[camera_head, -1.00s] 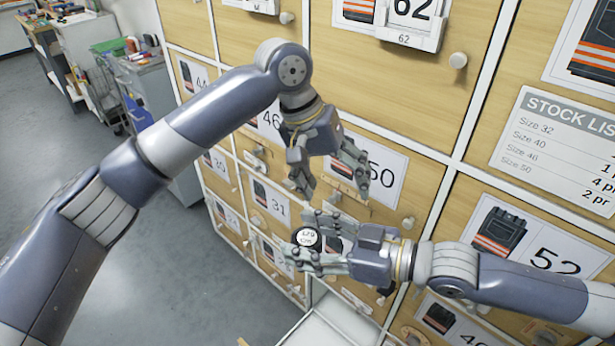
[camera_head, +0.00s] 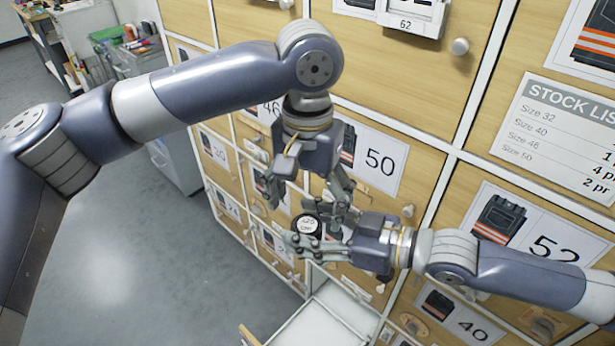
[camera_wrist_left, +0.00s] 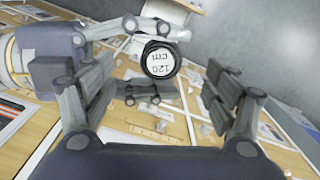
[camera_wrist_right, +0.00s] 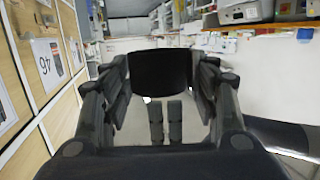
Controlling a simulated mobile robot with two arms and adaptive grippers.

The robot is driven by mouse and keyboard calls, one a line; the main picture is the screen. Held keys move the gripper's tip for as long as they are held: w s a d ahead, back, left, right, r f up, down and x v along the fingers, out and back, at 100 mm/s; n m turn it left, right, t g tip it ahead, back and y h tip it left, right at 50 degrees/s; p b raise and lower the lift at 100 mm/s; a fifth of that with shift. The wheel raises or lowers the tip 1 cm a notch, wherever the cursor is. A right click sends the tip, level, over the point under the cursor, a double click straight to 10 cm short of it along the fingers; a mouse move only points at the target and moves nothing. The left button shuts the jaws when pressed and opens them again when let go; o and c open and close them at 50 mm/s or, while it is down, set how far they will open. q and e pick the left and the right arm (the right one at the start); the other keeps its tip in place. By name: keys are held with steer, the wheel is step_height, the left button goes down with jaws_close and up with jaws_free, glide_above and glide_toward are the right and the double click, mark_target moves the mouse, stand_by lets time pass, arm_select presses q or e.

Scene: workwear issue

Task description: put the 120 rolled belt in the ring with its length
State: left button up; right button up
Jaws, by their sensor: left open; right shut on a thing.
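The rolled belt (camera_head: 308,225) is a small dark roll with a white end label reading 120 cm. My right gripper (camera_head: 312,238) is shut on it in front of the cabinet. The belt shows as a dark cylinder between the right fingers in the right wrist view (camera_wrist_right: 160,70). My left gripper (camera_head: 305,195) is open and empty, just above the belt and the right fingers. In the left wrist view the belt (camera_wrist_left: 160,62) lies ahead, between the spread left fingers, its label facing that camera. I cannot make out a ring for this length.
The wooden cabinet front (camera_head: 395,85) has numbered picture cards and round knobs. A white drawer or tray (camera_head: 325,322) stands out below my right gripper. A stock list (camera_head: 560,140) hangs at right. The grey floor (camera_head: 130,240) at left is clear.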

mark_target(308, 225)
arm_select(q)
steer(key=shift+f, duration=2.35)
steer(key=c, duration=1.2)
arm_select(e)
steer(key=o, duration=1.2)
